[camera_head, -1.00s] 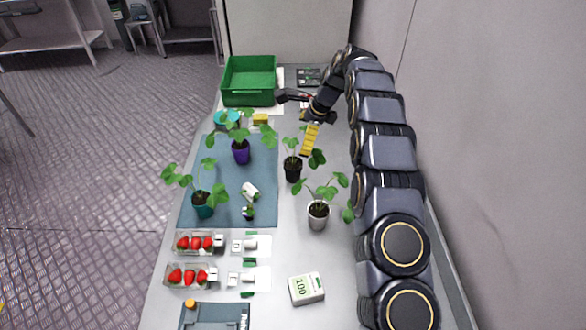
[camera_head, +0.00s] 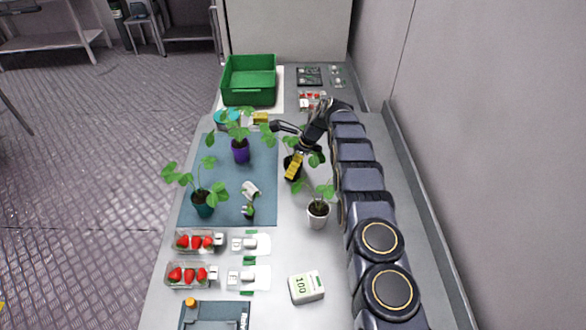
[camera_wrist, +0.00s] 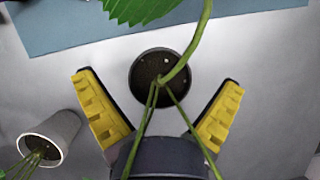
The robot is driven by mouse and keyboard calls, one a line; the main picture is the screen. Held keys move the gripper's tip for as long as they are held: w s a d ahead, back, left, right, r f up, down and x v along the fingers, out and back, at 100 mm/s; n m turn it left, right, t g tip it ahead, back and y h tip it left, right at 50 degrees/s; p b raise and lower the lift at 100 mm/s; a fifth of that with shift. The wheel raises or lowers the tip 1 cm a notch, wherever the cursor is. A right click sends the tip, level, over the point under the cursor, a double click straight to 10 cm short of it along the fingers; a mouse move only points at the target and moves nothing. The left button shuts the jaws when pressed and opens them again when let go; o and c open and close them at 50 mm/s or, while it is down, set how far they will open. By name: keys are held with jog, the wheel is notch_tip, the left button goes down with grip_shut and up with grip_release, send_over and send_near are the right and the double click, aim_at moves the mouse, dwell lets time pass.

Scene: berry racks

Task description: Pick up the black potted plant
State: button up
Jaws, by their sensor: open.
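The black potted plant (camera_wrist: 152,62) stands upright on the table. In the wrist view its pot lies ahead of and between the two yellow-padded fingers of my gripper (camera_wrist: 158,110), with clear table on both sides of it. Its stems run across the view between the fingers. In the head view my gripper (camera_head: 284,152) is over this plant and hides most of its pot. My gripper is open and holds nothing. Whether a finger touches the leaves, I cannot tell.
A white potted plant (camera_head: 318,215) stands close by, nearer the camera. Purple (camera_head: 240,152) and teal (camera_head: 203,205) potted plants stand on the blue mat (camera_head: 226,213). A green crate (camera_head: 249,97) is at the back. Strawberry trays and a timer-like box (camera_head: 306,288) are in front.

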jog(key=shift+a+f, duration=0.15)
jog(key=shift+f, duration=0.25)
jog(key=shift+r, duration=0.1)
jog(key=c, duration=1.2)
jog(key=shift+r, duration=0.1)
